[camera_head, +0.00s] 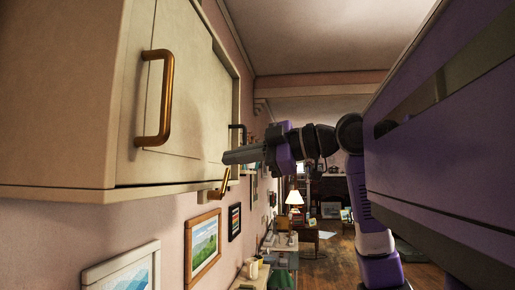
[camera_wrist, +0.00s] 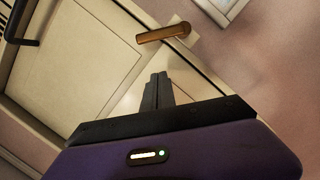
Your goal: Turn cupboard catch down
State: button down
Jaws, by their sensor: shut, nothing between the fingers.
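The cupboard (camera_head: 190,80) is a cream wall unit at the left of the head view. The catch (camera_head: 222,184) is a short brass bar near its lower edge. In the wrist view the catch (camera_wrist: 160,35) lies roughly across the picture, just beyond my fingertips. My gripper (camera_head: 228,157) is shut and empty, its fingers pointing left toward the cupboard, a little above the catch in the head view. The shut fingers also show in the wrist view (camera_wrist: 157,78). A gap shows between them and the catch there; I cannot tell the exact depth.
A large brass pull handle (camera_head: 160,97) stands out from the nearer cupboard door. A black handle (camera_wrist: 22,22) shows in the wrist view. Framed pictures (camera_head: 203,246) hang below. A table lamp (camera_head: 294,199) and furniture stand farther back. The floor beyond has some free room.

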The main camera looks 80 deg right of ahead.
jog(key=shift+w+d+f+p, duration=0.3)
jog(key=shift+d+f, duration=0.35)
jog(key=shift+d, duration=0.15)
jog(key=shift+w+d+f+p, duration=0.15)
jog(key=shift+w+d+f, duration=0.15)
jog(key=shift+d+f, duration=0.45)
jog(key=shift+w+d+r, duration=0.1)
jog(key=shift+d+r, duration=0.05)
